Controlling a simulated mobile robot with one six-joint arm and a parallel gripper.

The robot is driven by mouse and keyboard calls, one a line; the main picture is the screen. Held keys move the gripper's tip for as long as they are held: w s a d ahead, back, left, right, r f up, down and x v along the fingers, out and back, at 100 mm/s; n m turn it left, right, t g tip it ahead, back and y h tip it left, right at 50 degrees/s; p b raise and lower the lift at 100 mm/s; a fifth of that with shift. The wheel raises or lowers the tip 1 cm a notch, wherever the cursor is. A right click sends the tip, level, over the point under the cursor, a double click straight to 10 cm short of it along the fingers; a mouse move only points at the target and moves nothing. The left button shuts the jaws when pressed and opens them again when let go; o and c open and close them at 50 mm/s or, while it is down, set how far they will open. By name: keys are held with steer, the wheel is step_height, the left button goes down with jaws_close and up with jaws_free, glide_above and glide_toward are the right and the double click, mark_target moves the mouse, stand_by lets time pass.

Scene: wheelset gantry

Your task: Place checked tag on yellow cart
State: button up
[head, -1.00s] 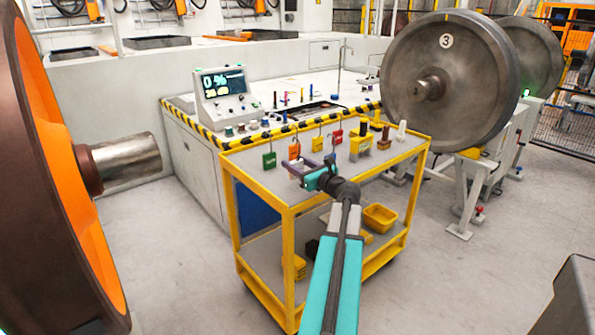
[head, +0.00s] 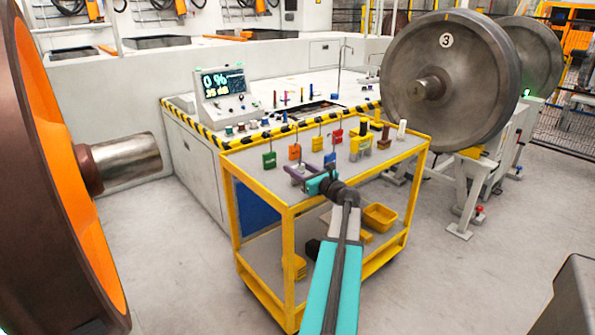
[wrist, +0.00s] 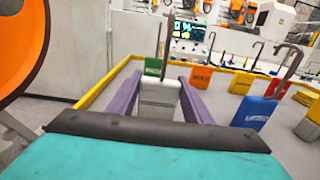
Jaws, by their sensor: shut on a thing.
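My gripper (head: 302,176) is over the near left part of the yellow cart (head: 286,207). In the wrist view its two purple fingers (wrist: 160,88) are shut on a white tag (wrist: 158,100) with a thin metal hook and a grey label. The tag is upright, close above or on the cart's grey top; I cannot tell whether it touches. Its lower end is hidden by my wrist. A pattern or check mark on it is too small to read.
Green (head: 269,160), orange (head: 294,152), yellow (head: 317,144), red (head: 338,136) and blue (head: 330,158) hooked tags stand on the cart. A yellow block (head: 360,146) stands farther right. The console (head: 220,95) is behind; a large wheel (head: 446,80) is at right.

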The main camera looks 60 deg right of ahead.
steer(key=shift+f, duration=0.3)
steer(key=shift+f, duration=0.15)
steer(key=o, duration=1.1)
steer(key=shift+r, duration=0.2)
steer(key=v, duration=1.2)
steer(key=shift+b, duration=0.3)
steer(key=shift+s+f, duration=0.1)
